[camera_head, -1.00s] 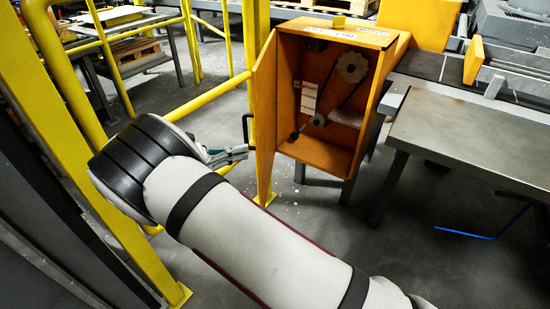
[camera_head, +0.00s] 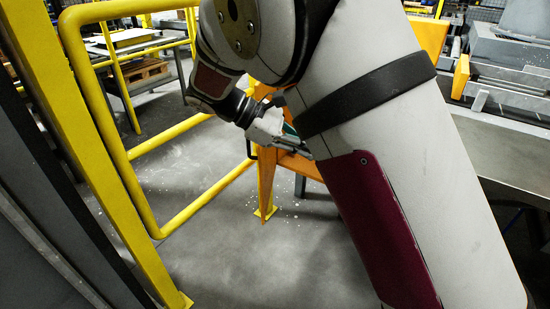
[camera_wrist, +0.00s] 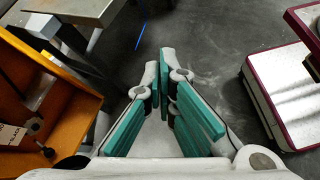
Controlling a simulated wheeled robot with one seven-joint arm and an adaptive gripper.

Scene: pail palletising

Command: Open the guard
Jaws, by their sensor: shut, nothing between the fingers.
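The guard (camera_head: 266,182) is an orange panel standing swung out from its box, seen nearly edge-on in the head view. Its black handle (camera_head: 250,150) shows in part on its left side. My arm hides the guard's upper part and most of the box. In the wrist view the orange box (camera_wrist: 72,110) lies at the left with its inside exposed, showing a white tag and a dark knob. My gripper (camera_wrist: 164,60) is shut and empty, its teal-padded fingers together over bare floor. In the head view my gripper (camera_head: 290,140) is partly hidden by my arm, near the guard.
Yellow railing (camera_head: 125,130) and a post (camera_head: 110,170) stand at the left. A grey metal table (camera_wrist: 85,8) is at the top left of the wrist view. A conveyor (camera_head: 510,85) stands at the right. The floor below the guard is clear.

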